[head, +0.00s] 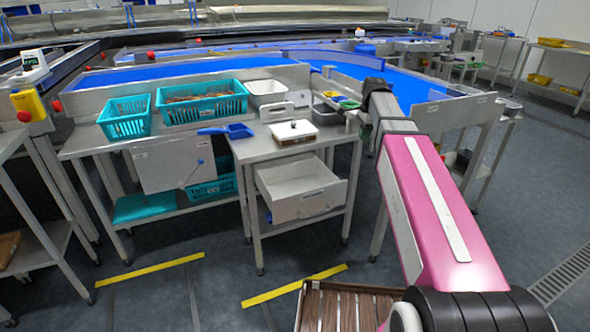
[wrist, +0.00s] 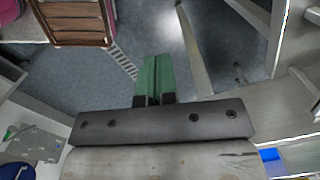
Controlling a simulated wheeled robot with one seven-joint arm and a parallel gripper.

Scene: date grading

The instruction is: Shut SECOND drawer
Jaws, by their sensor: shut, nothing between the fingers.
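One drawer (head: 300,192) stands pulled out under the small steel table in the head view. It is pale grey-white, open at the top, with a handle and small label on its front; I cannot read the label. No drawer is clearly marked SECOND. In the wrist view my gripper (wrist: 155,80) has its green fingers together, with nothing between them, above grey floor. In the head view my pink arm hides the gripper, so its distance from the drawer is unclear. Pale panels at the wrist view's right edge cannot be identified surely.
The steel table (head: 265,150) carries a white scale-like box (head: 293,132) and a blue scoop (head: 238,131). Teal baskets (head: 125,118) stand on the bench to the left. A slatted brown crate (head: 345,308) is near my base. Floor before the drawer is clear, with yellow tape (head: 290,287).

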